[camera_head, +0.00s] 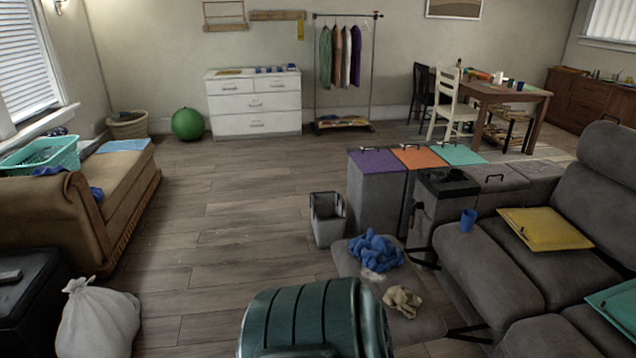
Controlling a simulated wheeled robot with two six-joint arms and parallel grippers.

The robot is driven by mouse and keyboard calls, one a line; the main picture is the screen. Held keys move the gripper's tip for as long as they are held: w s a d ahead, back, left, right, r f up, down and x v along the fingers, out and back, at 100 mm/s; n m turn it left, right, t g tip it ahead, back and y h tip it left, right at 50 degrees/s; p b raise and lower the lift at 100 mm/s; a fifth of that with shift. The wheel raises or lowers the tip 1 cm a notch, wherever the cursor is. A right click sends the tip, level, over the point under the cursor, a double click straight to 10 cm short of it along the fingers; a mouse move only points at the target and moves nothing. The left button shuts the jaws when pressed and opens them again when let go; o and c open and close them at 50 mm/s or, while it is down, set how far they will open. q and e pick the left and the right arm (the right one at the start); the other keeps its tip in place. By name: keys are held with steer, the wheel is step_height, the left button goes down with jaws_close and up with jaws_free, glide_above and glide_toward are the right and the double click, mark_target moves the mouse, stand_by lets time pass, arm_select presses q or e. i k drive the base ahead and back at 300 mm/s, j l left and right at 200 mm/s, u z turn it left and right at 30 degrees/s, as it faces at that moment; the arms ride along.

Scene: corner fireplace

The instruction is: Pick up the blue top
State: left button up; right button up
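A crumpled blue cloth (375,250), which looks like the blue top, lies on a grey ottoman (345,262) at centre right. A crumpled beige cloth (402,301) lies nearer on the same ottoman. Smaller dark blue cloths lie at the left, one by the teal laundry basket (62,153) and one on the tan chaise (130,172). I cannot tell whether any of these is a top. Neither of my grippers is in view.
A dark green ribbed rounded object (305,322) fills the bottom centre, in front of the ottoman. A grey bin (327,220) stands behind the ottoman. A grey sofa (575,285) is at right, a white bag (97,322) at lower left. The wooden floor (235,205) between is clear.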

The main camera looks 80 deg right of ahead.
mark_target(376, 253)
steer(key=z, duration=3.2)
steer(key=i+l+z, duration=0.1)
